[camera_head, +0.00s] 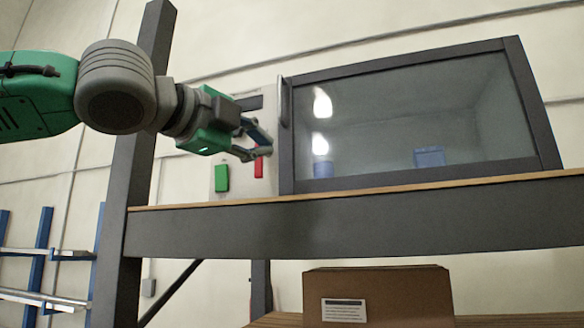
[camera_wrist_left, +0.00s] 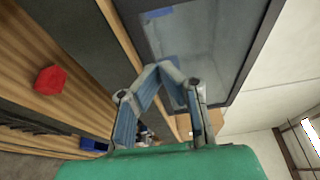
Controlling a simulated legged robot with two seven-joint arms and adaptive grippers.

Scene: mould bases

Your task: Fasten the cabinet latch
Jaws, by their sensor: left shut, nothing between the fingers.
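The cabinet (camera_head: 400,183) is a dark-framed box with a glass front, standing on the wood-topped shelf. Its front looks closed in the head view. A vertical bar handle (camera_head: 285,102) is at its left edge; I cannot make out a separate latch. My left gripper (camera_head: 268,150) is shut and empty, with its fingertips just left of the cabinet frame, near the handle's lower end; I cannot tell if they touch. In the left wrist view the shut fingertips (camera_wrist_left: 163,72) overlap the glass front (camera_wrist_left: 205,45). My right gripper is not in view.
A pale panel left of the cabinet carries a green block (camera_head: 221,178) and a red block (camera_head: 258,167). A dark post (camera_head: 140,170) stands left of it. A cardboard box (camera_head: 385,292) is below the shelf (camera_head: 350,228). A red piece (camera_wrist_left: 50,80) shows against wood in the wrist view.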

